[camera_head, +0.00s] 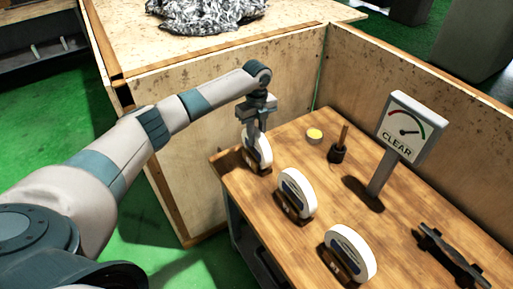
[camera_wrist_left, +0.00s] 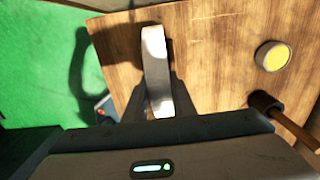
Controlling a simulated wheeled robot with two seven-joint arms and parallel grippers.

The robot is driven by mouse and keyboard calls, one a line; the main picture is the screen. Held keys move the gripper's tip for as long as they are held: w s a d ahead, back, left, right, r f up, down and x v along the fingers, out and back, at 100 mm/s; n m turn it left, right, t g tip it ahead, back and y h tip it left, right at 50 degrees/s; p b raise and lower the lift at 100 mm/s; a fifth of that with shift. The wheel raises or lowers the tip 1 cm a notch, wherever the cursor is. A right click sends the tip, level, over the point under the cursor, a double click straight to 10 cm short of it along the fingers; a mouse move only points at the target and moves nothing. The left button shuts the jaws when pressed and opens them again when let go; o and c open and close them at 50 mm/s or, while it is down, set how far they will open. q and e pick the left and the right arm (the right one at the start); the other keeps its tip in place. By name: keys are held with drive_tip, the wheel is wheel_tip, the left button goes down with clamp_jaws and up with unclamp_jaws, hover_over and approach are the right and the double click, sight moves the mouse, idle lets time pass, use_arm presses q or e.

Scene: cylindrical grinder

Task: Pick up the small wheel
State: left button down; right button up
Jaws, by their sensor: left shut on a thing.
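Several white wheels stand upright in a row on the wooden bench. The small wheel (camera_head: 257,150), the farthest of the row and close to the bench's left end, is between the fingers of my left gripper (camera_head: 258,128). In the left wrist view the same small wheel (camera_wrist_left: 155,70) shows edge-on between the two dark fingers of my left gripper (camera_wrist_left: 157,95), which is shut on it. The middle wheel (camera_head: 297,192) and the nearest wheel (camera_head: 350,252) stand apart from it in dark holders. My right gripper is not in view.
The wooden bench (camera_head: 400,215) also carries a yellow-topped round tin (camera_head: 314,136), a brush-like tool in a dark cup (camera_head: 338,150), a gauge sign reading CLEAR (camera_head: 408,125) and a dark tool (camera_head: 450,255). A plywood wall (camera_head: 400,85) borders the back.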

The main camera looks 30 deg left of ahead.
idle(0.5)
use_arm(q)
drive_tip(key=shift+w+r, duration=0.1)
drive_tip(key=shift+r, duration=0.05)
drive_tip(key=shift+w+r+b, duration=0.1)
drive_tip(key=shift+r+b, duration=0.5)
drive_tip(key=shift+r, duration=0.15)
wheel_tip(320, 180, up, 2)
drive_tip(key=shift+d+r+b, duration=0.15)
drive_tip(key=shift+r+b, duration=0.1)
drive_tip(key=shift+b, duration=0.45)
drive_tip(key=d+r+b, duration=0.4)
drive_tip(key=d+r, duration=0.3)
drive_tip(key=d, duration=0.4)
drive_tip(key=shift+s+d, duration=0.15)
drive_tip(key=shift+s, duration=0.25)
drive_tip(key=shift+r, duration=0.1)
